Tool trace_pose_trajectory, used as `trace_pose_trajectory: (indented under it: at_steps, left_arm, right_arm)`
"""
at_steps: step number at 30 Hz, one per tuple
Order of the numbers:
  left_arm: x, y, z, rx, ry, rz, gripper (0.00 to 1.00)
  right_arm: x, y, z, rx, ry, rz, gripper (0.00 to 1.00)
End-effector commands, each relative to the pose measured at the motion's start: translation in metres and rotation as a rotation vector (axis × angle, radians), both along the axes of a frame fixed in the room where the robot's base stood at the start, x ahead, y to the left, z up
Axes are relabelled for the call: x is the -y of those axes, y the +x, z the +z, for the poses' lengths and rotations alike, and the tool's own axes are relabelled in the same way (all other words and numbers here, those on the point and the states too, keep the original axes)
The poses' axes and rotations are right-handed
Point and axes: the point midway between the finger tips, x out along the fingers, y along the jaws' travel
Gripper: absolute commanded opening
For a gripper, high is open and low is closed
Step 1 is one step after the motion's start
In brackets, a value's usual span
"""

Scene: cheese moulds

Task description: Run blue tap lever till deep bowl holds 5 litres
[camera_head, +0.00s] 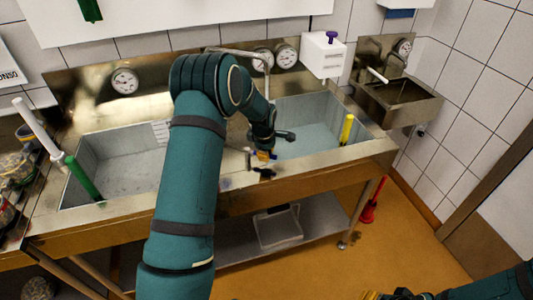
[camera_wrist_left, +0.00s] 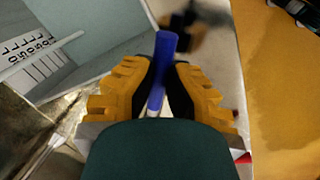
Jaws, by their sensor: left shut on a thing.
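The blue tap lever (camera_wrist_left: 166,50) stands between the orange finger pads of my left gripper (camera_wrist_left: 160,88), which is shut on it. In the head view my left gripper (camera_head: 265,154) is at the sink's front rim, between the two basins, with the lever mostly hidden. The right basin (camera_head: 318,108) has a smooth pale bluish floor; I cannot tell the water depth. The left basin (camera_head: 118,165) looks grey, with a white scale (camera_head: 160,132) on its wall. A marked scale (camera_wrist_left: 30,50) shows in the wrist view. My right gripper (camera_head: 393,295) is partly cut off at the bottom.
A metal spout (camera_head: 245,54) rises behind my arm. A green rod (camera_head: 83,178) and a yellow rod (camera_head: 347,129) stand at the basins. A dark handle (camera_head: 265,173) is close by the left gripper. A white dispenser (camera_head: 323,54) hangs behind; orange floor lies right.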

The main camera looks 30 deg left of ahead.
Motion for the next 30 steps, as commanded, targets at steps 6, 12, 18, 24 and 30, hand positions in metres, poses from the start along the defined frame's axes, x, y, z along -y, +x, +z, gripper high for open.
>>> trace_pose_trajectory:
  at_steps: [6,12,18,24,30]
  left_arm:
    - [0.002,-0.01,-0.004,-0.006,-0.002,-0.11,0.0]
    - [0.002,-0.023,-0.005,-0.006,-0.004,-0.277,0.0]
    - [-0.001,-0.037,-0.005,-0.008,-0.005,-0.465,0.0]
    - [-0.005,-0.049,-0.005,-0.009,-0.006,-0.642,0.0]
    - [-0.01,-0.058,-0.006,-0.01,-0.006,-0.787,0.0]
  right_arm:
    - [0.0,0.0,-0.007,0.0,-0.001,0.0,0.47]
    - [0.0,0.0,-0.015,-0.001,-0.003,0.0,0.47]
    - [-0.001,0.0,-0.022,-0.001,-0.004,-0.001,0.47]
    - [-0.001,0.001,-0.028,-0.001,-0.005,-0.001,0.47]
    - [-0.001,0.0,-0.031,-0.002,-0.005,0.001,0.47]
